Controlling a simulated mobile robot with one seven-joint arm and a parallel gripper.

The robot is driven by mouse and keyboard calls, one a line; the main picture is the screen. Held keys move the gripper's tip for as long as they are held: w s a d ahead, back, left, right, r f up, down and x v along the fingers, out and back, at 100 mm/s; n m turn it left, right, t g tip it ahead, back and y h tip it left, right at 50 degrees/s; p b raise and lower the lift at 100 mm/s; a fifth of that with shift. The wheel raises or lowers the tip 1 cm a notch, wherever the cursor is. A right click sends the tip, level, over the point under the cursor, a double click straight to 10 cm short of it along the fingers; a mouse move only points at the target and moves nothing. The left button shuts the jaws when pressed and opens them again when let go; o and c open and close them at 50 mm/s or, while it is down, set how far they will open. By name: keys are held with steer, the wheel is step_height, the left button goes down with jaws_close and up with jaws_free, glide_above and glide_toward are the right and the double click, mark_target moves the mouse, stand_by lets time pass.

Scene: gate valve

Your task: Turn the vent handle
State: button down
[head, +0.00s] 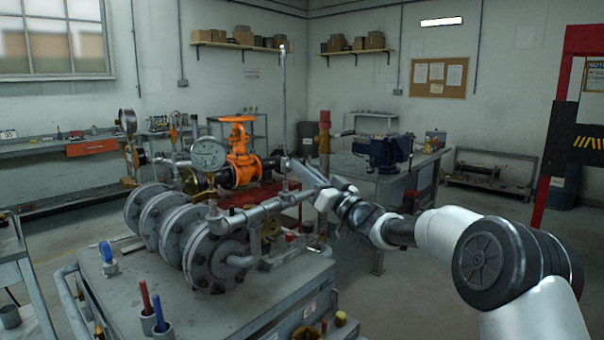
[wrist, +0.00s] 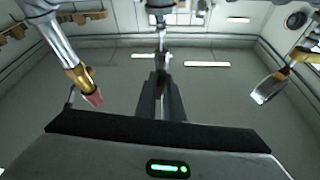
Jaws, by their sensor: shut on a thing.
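My gripper (head: 290,163) reaches in from the right, beside the piping on the bench in the head view. In the wrist view, its two dark fingers (wrist: 160,82) are close together in the middle. They are shut on a slim metal part at their tips, which I take to be the vent handle (wrist: 162,45). Most of the handle is hidden by the fingers, and its angle cannot be told. In the head view it is too small to make out. A thin upright pipe (head: 283,100) rises just behind the fingertips.
A grey flanged pipe assembly (head: 215,255), a pressure gauge (head: 208,153) and an orange gate valve (head: 240,150) stand left of my gripper. In the wrist view, a red-tipped pipe (wrist: 80,75) and a brass fitting with a flat lever (wrist: 268,88) flank the fingers. A vise (head: 388,150) stands behind.

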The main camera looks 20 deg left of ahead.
steer(key=shift+n+g, duration=0.5)
steer(key=shift+n, duration=0.2)
steer(key=c, duration=1.9)
jaws_free()
steer(key=shift+o, duration=0.2)
steer(key=shift+d, duration=0.1)
steer(key=p+v, duration=0.1)
steer(key=v, duration=1.6)
steer(key=shift+f, duration=0.4)
